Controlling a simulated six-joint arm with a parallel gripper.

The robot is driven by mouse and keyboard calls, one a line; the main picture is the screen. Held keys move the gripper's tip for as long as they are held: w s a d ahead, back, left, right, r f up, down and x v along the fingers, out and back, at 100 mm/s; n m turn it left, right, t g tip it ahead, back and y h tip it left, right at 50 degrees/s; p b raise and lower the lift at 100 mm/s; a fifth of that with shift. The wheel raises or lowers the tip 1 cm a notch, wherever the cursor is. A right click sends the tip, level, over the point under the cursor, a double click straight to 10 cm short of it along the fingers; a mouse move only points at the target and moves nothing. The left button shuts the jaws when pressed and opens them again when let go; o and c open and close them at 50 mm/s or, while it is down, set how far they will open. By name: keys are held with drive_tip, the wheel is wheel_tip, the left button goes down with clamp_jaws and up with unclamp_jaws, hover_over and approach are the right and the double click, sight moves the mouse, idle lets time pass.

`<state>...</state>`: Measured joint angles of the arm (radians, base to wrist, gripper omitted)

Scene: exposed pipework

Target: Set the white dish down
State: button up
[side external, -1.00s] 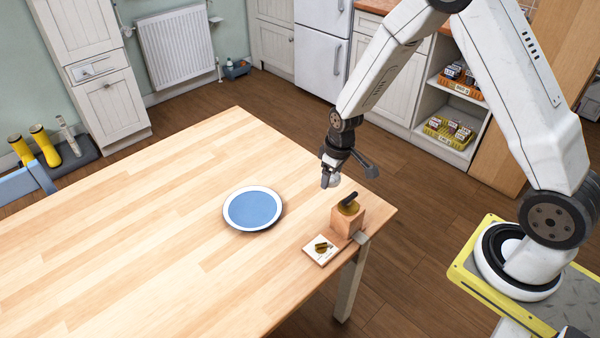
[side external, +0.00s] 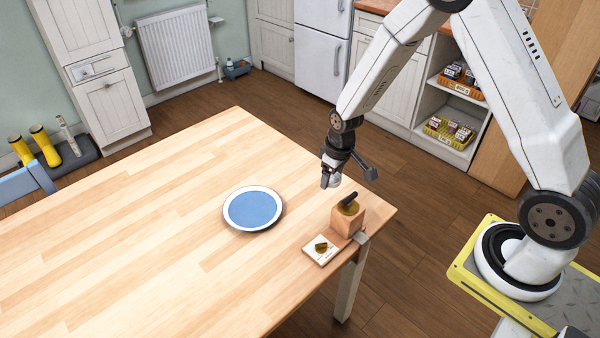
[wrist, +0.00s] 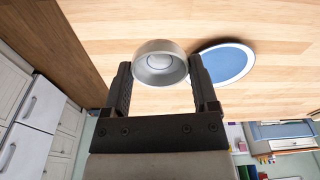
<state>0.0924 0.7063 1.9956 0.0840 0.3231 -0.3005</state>
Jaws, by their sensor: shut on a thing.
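In the wrist view the dish sits at the tips of the fingers (wrist: 161,88). In the side view the dish (side external: 334,183) is small and partly hidden by the fingers. My gripper holds it above the wooden table (side external: 130,220), near the table's right part. A blue plate with a white rim (side external: 254,209) lies flat on the table, to the left of my gripper; it also shows in the wrist view (wrist: 228,63).
A wooden block (side external: 347,219) with a dark-handled piece on top stands near the table's right corner. A small white tile (side external: 321,249) with a dark item lies beside it. The table left of the plate is clear.

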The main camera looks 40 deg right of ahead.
drive_tip(key=m, duration=0.6)
drive_tip(key=shift+w+a+f+h, duration=0.1)
drive_tip(key=shift+a+f+h, duration=0.05)
drive_tip(key=shift+f+h, duration=0.25)
drive_tip(key=m, duration=0.7)
drive_tip(key=shift+w+a+f+g+h, duration=0.1)
drive_tip(key=shift+w+f+g+h, duration=0.05)
drive_tip(key=shift+f+g+h, duration=0.15)
drive_tip(key=m, duration=0.4)
drive_tip(key=shift+f+g, duration=0.2)
drive_tip(key=shift+g, duration=0.1)
drive_tip(key=m, duration=0.3)
drive_tip(key=shift+w+f+m, duration=0.1)
drive_tip(key=shift+f+m, duration=0.05)
drive_tip(key=shift+m, duration=0.25)
drive_tip(key=m, duration=0.4)
drive_tip(key=m+g, duration=0.1)
drive_tip(key=m, duration=0.1)
drive_tip(key=shift+w+f, duration=0.15)
drive_tip(key=shift+f, duration=0.1)
drive_tip(key=shift+f, duration=2.95)
